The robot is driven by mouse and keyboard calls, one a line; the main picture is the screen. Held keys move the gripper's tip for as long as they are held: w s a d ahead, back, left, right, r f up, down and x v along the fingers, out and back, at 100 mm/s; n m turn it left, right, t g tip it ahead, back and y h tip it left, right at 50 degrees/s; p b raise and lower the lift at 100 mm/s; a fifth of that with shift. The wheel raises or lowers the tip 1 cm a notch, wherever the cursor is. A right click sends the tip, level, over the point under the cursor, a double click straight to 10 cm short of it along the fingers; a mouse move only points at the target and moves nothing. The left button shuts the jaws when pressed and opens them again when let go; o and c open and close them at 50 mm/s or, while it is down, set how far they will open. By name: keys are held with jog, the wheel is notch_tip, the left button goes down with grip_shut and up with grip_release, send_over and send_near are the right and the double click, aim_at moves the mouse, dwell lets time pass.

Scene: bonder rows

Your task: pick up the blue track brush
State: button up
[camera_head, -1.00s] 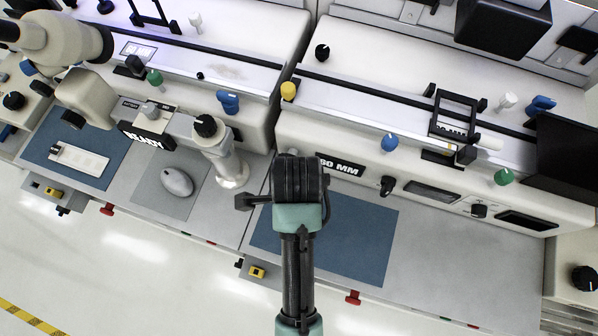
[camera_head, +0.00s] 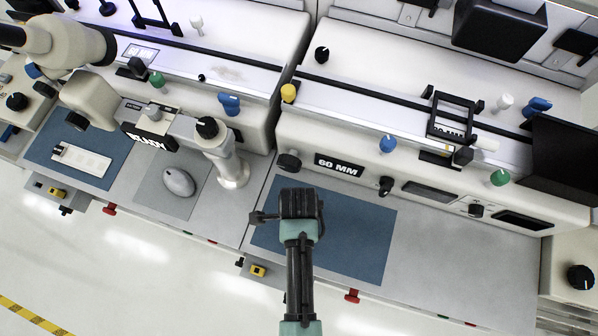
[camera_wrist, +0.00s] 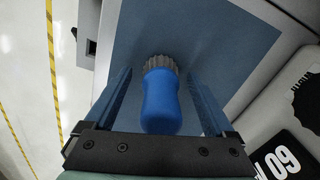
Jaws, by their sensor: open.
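The blue track brush (camera_wrist: 161,105) has a rounded blue handle and a grey bristle end. In the wrist view it is between the two fingers of my gripper (camera_wrist: 160,78), with a gap on each side. The fingers are open and do not visibly touch it. In the head view my gripper (camera_head: 299,203) is over the blue mat (camera_head: 355,240) in front of the 60 MM label, and it hides the brush there.
The machine front with the 60 MM label (camera_head: 339,165) and a black knob (camera_head: 289,162) stands behind the mat. A white machine arm (camera_head: 228,165) and a grey mouse (camera_head: 178,182) are to the left. The grey bench (camera_head: 450,260) is clear to the right.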

grip_shut()
dwell(0.4)
notch_tip(320, 180, up, 9)
jog(key=shift+w+r+b, duration=0.1)
jog(key=shift+b, duration=0.2)
jog(key=shift+w+r, duration=0.1)
jog(key=shift+r, duration=0.15)
jog(key=n, duration=0.1)
jog(key=w+n, duration=0.1)
jog(key=n, duration=0.2)
jog(key=shift+w+r+b, duration=0.1)
jog(key=shift+w+b, duration=0.2)
jog(key=shift+b, duration=0.05)
jog(key=w+n, duration=0.1)
jog(key=n, duration=0.4)
jog(key=w+n+b, duration=0.1)
jog(key=w+n, duration=0.1)
jog(key=n, duration=0.2)
jog(key=w+r+n, duration=0.1)
jog(key=w+n, duration=0.1)
jog(key=n, duration=0.3)
jog(key=shift+w+n+b, duration=0.2)
jog(key=shift+n+b, duration=0.1)
